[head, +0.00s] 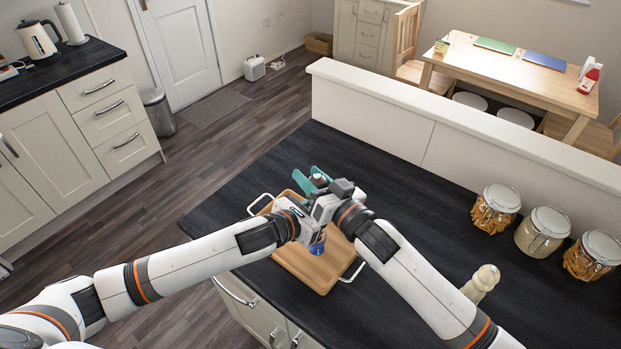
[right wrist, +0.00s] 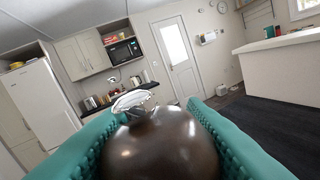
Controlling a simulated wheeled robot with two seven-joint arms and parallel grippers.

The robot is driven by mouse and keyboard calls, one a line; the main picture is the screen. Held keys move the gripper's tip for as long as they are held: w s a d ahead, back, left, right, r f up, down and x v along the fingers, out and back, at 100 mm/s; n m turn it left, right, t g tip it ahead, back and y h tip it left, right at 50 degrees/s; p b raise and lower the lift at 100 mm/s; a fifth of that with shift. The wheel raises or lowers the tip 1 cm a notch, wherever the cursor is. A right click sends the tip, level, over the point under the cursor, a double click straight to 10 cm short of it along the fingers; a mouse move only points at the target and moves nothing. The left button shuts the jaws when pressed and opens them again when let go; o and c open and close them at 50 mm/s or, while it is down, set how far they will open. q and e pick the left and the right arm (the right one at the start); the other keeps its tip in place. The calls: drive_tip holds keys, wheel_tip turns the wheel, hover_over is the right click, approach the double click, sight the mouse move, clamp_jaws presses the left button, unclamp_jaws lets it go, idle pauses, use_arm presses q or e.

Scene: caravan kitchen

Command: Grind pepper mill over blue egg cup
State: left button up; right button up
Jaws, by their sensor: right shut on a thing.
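The pepper mill (head: 319,180) shows in the head view as a small dark brown piece between teal fingers. In the right wrist view its rounded dark body (right wrist: 160,145) with a silvery top fills the space between the fingers. My right gripper (head: 312,177) is shut on it. The blue egg cup (head: 317,248) is partly hidden below the two wrists, over the wooden tray (head: 296,262). My left gripper (head: 293,218) is beside the right one; its fingertips cannot be told apart, so its opening is unclear. The mill's lower part is hidden.
The tray with metal handles sits on the dark worktop (head: 420,225). A pale wooden mill-shaped object (head: 481,283) stands right of my right arm. Several glass jars (head: 541,232) line the right side by a raised white ledge (head: 440,120).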

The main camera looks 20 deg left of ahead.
drive_tip(key=shift+a+r+m+t+h, duration=0.1)
drive_tip(key=shift+r+m+t+h, duration=0.05)
drive_tip(key=shift+m+t+h, duration=0.9)
drive_tip(key=shift+t, duration=0.25)
drive_tip(key=shift+w+d, duration=0.1)
drive_tip(key=shift+d, duration=0.1)
drive_tip(key=o, duration=1)
drive_tip(key=v, duration=1.2)
wheel_tip(320, 180, up, 7)
